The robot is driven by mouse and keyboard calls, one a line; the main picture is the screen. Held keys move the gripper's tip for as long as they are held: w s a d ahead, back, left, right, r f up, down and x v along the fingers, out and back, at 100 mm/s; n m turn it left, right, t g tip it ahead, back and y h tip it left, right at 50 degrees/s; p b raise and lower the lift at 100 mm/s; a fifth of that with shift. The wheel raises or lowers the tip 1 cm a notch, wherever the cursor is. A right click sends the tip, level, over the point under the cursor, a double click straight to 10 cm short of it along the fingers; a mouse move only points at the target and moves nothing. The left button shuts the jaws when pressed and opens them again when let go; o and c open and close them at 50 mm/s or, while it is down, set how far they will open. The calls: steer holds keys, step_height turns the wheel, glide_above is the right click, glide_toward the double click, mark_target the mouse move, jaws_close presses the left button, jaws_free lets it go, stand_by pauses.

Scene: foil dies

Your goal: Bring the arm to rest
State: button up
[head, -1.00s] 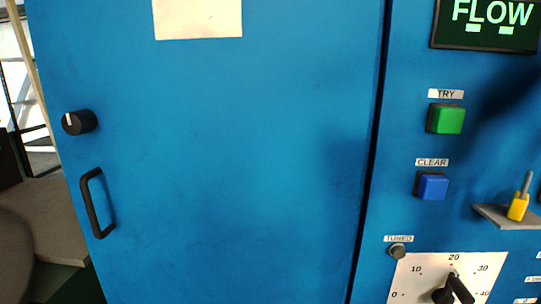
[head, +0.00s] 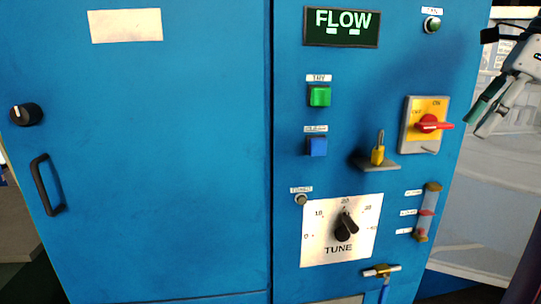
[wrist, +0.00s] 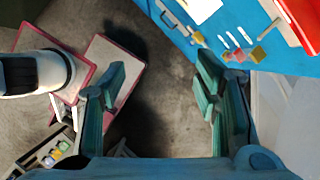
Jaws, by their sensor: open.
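My gripper (head: 478,126) shows at the upper right of the head view, to the right of the blue cabinet (head: 200,170) and apart from it in the picture. In the wrist view my gripper (wrist: 160,80) has its two green fingers spread wide, with nothing between them but the grey floor (wrist: 150,115) far below.
The cabinet front carries a FLOW display (head: 341,27), green button (head: 320,96), blue button (head: 316,146), red rotary switch (head: 430,123), yellow padlock (head: 378,155) on a small shelf and TUNE dial (head: 343,228). The door handle (head: 47,185) sticks out. Red-edged boards (wrist: 125,55) lie below.

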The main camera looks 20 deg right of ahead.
steer(key=w+a+f+n+h, duration=0.1)
steer(key=w+a+f+n, duration=0.15)
steer(key=a+n, duration=0.6)
steer(key=w+a+f+n, duration=0.2)
steer(key=a+f+n, duration=0.3)
steer(key=a, duration=0.7)
steer(key=s+a+f+n, duration=0.2)
steer(key=a+f+n, duration=0.3)
steer(key=n, duration=0.3)
steer(key=s+a+f+n+t+h, duration=0.1)
steer(key=s+a+f+n, duration=0.2)
steer(key=a+f+n, duration=0.2)
steer(key=shift+s+a+n+t, duration=0.25)
steer(key=shift+a+n+t, duration=0.05)
steer(key=shift+a+n, duration=1.15)
steer(key=shift+f, duration=0.1)
